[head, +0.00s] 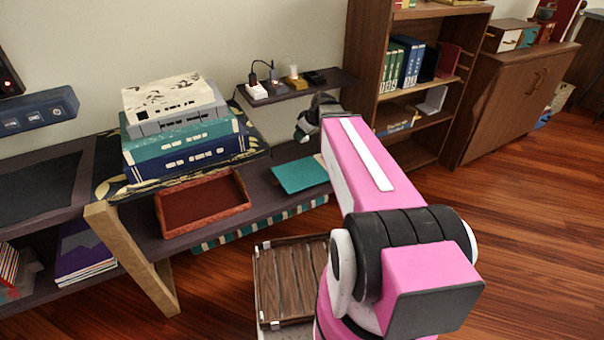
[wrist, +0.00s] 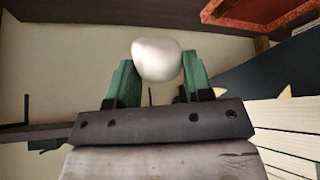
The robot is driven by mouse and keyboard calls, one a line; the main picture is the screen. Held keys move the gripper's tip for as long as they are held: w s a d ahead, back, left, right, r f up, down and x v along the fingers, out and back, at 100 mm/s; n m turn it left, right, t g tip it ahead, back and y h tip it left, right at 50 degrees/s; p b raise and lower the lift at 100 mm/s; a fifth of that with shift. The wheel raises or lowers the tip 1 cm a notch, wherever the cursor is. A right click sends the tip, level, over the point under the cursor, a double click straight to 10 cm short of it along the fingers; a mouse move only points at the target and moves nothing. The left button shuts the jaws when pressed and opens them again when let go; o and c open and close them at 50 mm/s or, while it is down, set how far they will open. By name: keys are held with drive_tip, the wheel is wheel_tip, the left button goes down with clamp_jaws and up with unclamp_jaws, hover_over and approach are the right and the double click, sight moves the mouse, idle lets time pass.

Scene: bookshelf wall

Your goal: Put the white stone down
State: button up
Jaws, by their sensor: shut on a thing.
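The white stone (wrist: 157,58) is rounded and smooth. It sits between the two green fingers of my gripper (wrist: 159,64) in the wrist view, which are shut on it. In the head view the end of my arm is near the small wall shelf (head: 330,80), above the lower dark bench. My own arm hides part of that area, and I cannot make out the stone there.
A red-brown tray (head: 203,203) and a teal book (head: 299,175) lie on the dark bench. A stack of books and boxes (head: 185,140) stands on the left. The wall shelf holds several small items. A bookcase (head: 365,60) stands to the right.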

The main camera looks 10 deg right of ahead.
drive_tip(key=s+a+f+n+g+y, duration=0.2)
drive_tip(key=s+f+n+g, duration=0.3)
drive_tip(key=f+n, duration=0.6)
drive_tip(key=w+d+f, duration=0.1)
drive_tip(key=w+f, duration=0.1)
drive_tip(key=w, duration=0.1)
drive_tip(key=w+d+f, duration=0.1)
drive_tip(key=w+f, duration=0.1)
drive_tip(key=w, duration=0.2)
drive_tip(key=w+d+f, duration=0.1)
drive_tip(key=w+f, duration=0.1)
drive_tip(key=w, duration=0.2)
drive_tip(key=shift+d+f, duration=0.25)
drive_tip(key=shift+d, duration=0.15)
drive_tip(key=shift+f, duration=2.05)
drive_tip(key=o, duration=1.1)
